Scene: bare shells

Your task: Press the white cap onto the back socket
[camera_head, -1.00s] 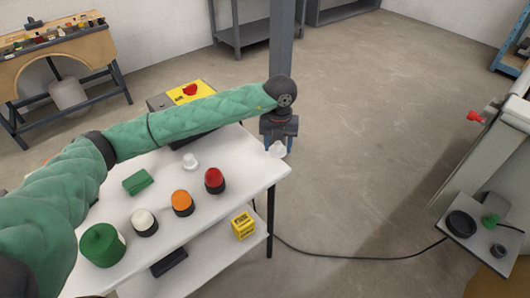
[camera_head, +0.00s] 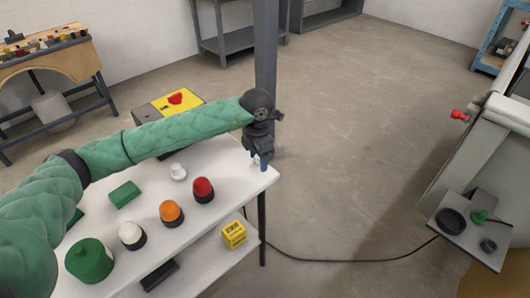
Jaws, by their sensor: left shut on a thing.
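My left gripper (camera_head: 262,164) points down over the far right corner of the white table and is shut on a small white piece (camera_head: 256,161), the white cap by its look, mostly hidden by the fingers. Another small white piece (camera_head: 178,172) stands on the table to its left. A row of domes on dark bases stands nearer: red (camera_head: 203,188), orange (camera_head: 171,212) and white (camera_head: 130,233). On the right, a grey panel (camera_head: 466,243) bears a large dark ring (camera_head: 452,221) and a small dark ring (camera_head: 488,245). I cannot tell which is the back socket. My right gripper is out of view.
A green block (camera_head: 124,194) and a green dome (camera_head: 89,261) are on the table (camera_head: 225,208). A yellow-topped box with a red knob (camera_head: 175,99) stands behind it. A grey post (camera_head: 266,55) rises behind my gripper. A cable crosses the open floor.

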